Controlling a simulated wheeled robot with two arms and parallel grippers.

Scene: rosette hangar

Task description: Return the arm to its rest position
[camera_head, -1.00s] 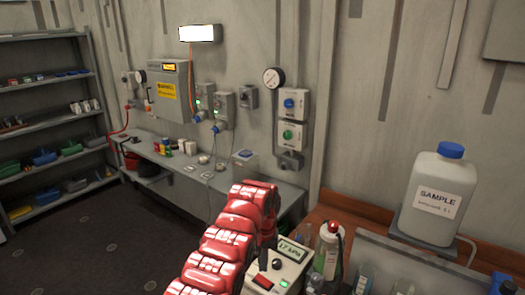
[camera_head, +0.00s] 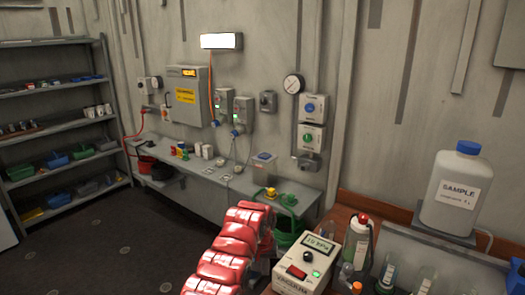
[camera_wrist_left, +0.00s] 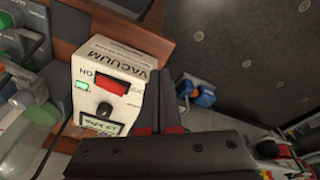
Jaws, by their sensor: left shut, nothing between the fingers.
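My red left arm rises from the bottom middle of the head view, and its dark left gripper (camera_head: 258,274) is low, just left of the white vacuum unit (camera_head: 305,266). In the left wrist view the two dark fingers (camera_wrist_left: 159,100) are shut together with nothing between them. The vacuum unit (camera_wrist_left: 108,88) is left of the fingers there, with a red switch, a lit green light, a black knob and a small display. I cannot tell whether the fingers touch it. My right gripper is not in view.
A red-capped bottle (camera_head: 358,243) and a white SAMPLE jug (camera_head: 455,195) stand right of the unit. A green can (camera_head: 287,222) is behind my arm. A wall shelf (camera_head: 200,165) and a shelving rack (camera_head: 60,135) lie further back. Dark floor (camera_head: 120,250) is open at left.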

